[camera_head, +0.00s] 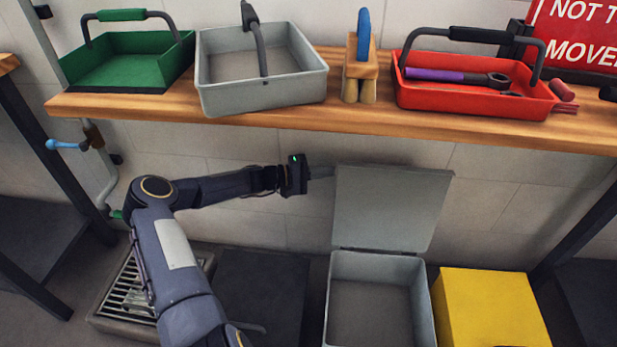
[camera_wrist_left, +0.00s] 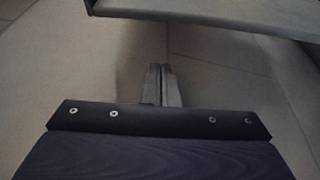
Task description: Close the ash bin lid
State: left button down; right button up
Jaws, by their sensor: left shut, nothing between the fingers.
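The ash bin (camera_head: 425,310) is a grey open box on the floor under the wooden bench. Its flat grey lid (camera_head: 393,210) stands raised, nearly upright, hinged at the bin's back edge. My left gripper (camera_head: 322,171) is at the upper left edge of the lid, its fingertips close to that edge; I cannot tell whether they touch it. In the left wrist view the fingers (camera_wrist_left: 161,84) are together with nothing between them. A grey slab edge (camera_wrist_left: 200,17) crosses the top of that view; I cannot tell whether it is the lid. My right gripper is not in view.
The bench (camera_head: 210,113) above holds a green tray (camera_head: 120,75), a grey tray (camera_head: 260,95), a brush (camera_head: 362,45) and a red tool tray (camera_head: 470,98). A yellow box (camera_head: 490,310) stands right of the bin. A floor grate (camera_head: 128,290) lies left.

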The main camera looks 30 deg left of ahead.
pick_arm(q)
jog(key=shift+s+d+r+b, duration=0.15)
jog(key=shift+s+d+b, duration=0.1)
jog(key=shift+s+d, duration=0.45)
jog(key=shift+s+d+r+b, duration=0.15)
jog(key=shift+s+d+b, duration=0.1)
jog(key=shift+s+d, duration=0.4)
